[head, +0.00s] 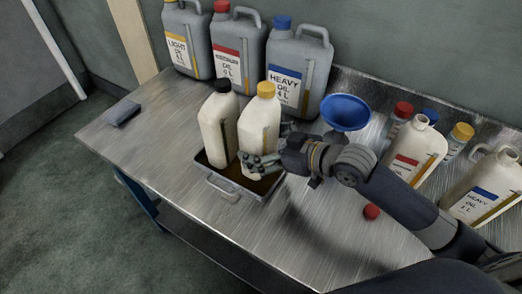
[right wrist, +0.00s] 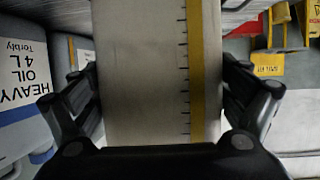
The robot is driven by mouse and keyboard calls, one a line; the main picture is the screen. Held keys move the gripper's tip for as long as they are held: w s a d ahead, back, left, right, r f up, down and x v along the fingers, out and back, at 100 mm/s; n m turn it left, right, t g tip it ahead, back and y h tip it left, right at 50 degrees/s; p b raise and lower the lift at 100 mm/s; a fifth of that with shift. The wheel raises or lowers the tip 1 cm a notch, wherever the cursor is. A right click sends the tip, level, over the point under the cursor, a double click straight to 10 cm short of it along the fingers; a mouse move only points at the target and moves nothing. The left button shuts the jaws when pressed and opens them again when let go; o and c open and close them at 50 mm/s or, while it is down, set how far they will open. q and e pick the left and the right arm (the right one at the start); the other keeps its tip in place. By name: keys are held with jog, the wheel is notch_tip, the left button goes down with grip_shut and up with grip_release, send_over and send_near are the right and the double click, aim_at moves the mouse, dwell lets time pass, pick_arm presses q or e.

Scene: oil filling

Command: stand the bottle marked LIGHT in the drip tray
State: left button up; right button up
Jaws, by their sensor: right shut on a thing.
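A cream bottle with a yellow cap (head: 258,128) is upright over the right part of the drip tray (head: 223,190); whether its base touches the tray floor I cannot tell. Its label faces away, so no LIGHT marking shows. My right gripper (head: 262,163) is shut on its lower body. In the right wrist view the bottle's side (right wrist: 145,75), with a yellow level strip and tick marks, fills the space between the fingers (right wrist: 158,95). A cream bottle with a black cap (head: 216,125) stands in the tray's left part, close beside it. My left gripper is out of view.
Grey jugs marked LIGHT (head: 188,42), a red-labelled one (head: 237,50) and HEAVY (head: 297,65) stand at the back. A blue funnel (head: 346,111), open cream bottles (head: 412,150), a HEAVY bottle (head: 484,190) and a loose red cap (head: 371,211) are right.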

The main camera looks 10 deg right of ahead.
jog(key=shift+s+a+f, duration=0.1)
jog(key=shift+a+f, duration=0.05)
jog(key=shift+f, duration=1.25)
jog(key=o, duration=1.8)
jog(key=shift+f, duration=0.15)
jog(key=shift+c, duration=0.2)
jog(key=shift+s, duration=0.1)
jog(key=v, duration=1.2)
jog(key=shift+b, duration=0.35)
